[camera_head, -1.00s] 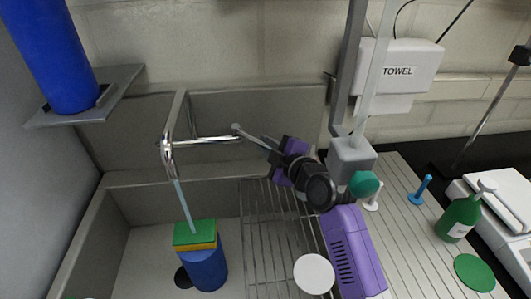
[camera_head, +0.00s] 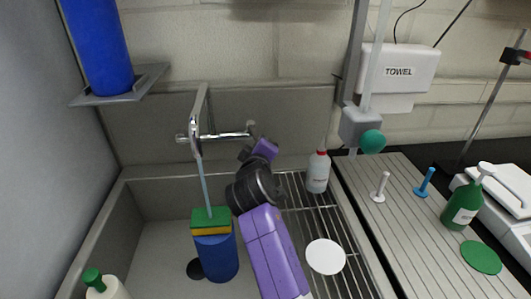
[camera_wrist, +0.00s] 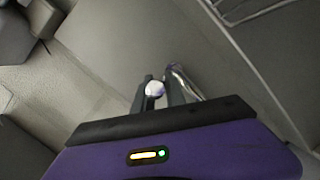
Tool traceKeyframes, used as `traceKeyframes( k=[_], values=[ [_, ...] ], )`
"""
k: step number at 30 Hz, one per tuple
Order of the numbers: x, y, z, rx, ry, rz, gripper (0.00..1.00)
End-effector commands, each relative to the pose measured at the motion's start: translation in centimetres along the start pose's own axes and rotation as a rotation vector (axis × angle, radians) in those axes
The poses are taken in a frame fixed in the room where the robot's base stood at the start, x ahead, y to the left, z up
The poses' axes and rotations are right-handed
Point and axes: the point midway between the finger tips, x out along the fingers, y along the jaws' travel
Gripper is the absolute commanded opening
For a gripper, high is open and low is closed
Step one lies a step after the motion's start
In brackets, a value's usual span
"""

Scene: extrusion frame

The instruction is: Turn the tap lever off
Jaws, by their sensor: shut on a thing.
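The chrome tap (camera_head: 196,132) stands at the back wall of the sink, with a horizontal bar reaching right to the grey tip of the tap lever (camera_head: 250,127). A pale blue stream of water (camera_head: 204,185) falls from its spout onto a green and yellow sponge on a blue cylinder. My gripper (camera_head: 252,143) is at the right end of the bar, its fingers largely hidden by my wrist. In the wrist view, my gripper (camera_wrist: 158,92) is shut on the round pale end of the lever (camera_wrist: 155,89), with chrome tube just right of it.
The sponge (camera_head: 211,221) sits on the blue cylinder (camera_head: 216,257) in the basin. A white bottle (camera_head: 318,172) and a white disc (camera_head: 325,256) are on the wire rack right of my arm. A ribbed drainboard (camera_head: 400,225) with pegs lies further right. A towel dispenser (camera_head: 397,70) hangs behind.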

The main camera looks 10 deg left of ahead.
Motion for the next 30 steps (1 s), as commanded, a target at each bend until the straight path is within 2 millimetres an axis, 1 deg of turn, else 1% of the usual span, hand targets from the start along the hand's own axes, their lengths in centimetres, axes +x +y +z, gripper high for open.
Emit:
traceKeyframes(
  k=[1,9,18,30],
  values=[
    [0.1,-0.9,0.0,0.005,-0.019,0.011,0.00],
    [-0.2,-1.4,-0.9,0.028,-0.115,0.068,0.00],
    [-0.4,-1.4,-1.4,0.039,-0.162,0.095,0.00],
    [-0.5,-1.4,-1.6,0.040,-0.167,0.097,0.00]
  ],
)
